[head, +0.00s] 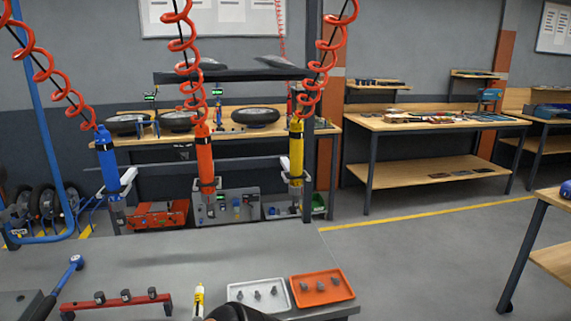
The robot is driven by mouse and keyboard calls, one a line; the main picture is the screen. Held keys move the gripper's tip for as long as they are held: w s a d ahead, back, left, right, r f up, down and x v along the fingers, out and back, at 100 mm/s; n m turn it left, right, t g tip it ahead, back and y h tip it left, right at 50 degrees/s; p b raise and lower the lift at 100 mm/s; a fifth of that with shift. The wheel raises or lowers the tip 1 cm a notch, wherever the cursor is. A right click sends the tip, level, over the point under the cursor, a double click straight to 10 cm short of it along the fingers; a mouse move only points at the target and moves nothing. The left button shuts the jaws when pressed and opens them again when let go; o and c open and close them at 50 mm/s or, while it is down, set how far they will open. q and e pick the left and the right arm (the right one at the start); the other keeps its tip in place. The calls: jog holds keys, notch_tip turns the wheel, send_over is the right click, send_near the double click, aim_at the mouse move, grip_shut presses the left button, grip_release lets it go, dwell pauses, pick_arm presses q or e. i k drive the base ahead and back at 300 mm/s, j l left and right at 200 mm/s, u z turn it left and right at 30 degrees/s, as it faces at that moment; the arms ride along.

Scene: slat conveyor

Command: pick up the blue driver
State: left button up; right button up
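The blue driver (107,158) hangs upright at the left, below a red coiled hose. A pale holder (127,178) sits beside its lower part, and its narrow tip points down behind the workbench. An orange driver (204,160) and a yellow driver (296,150) hang to its right on similar red coils. Neither of my grippers shows clearly. A dark rounded shape at the bottom edge is cut off, and I cannot tell what it is.
The grey workbench (200,262) in front holds a blue-headed wrench (76,263), a red rack (115,303), a yellow-white bottle (198,299), a white tray (234,289) and an orange tray (349,292) with small parts. Its middle is clear. A blue tube frame (72,200) stands left.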

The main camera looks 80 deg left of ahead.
aim_at(113, 188)
jog(key=k+j+u, duration=0.15)
jog(key=u, duration=3.4)
jog(key=i+j+z, duration=0.1)
jog(key=i+j, duration=0.35)
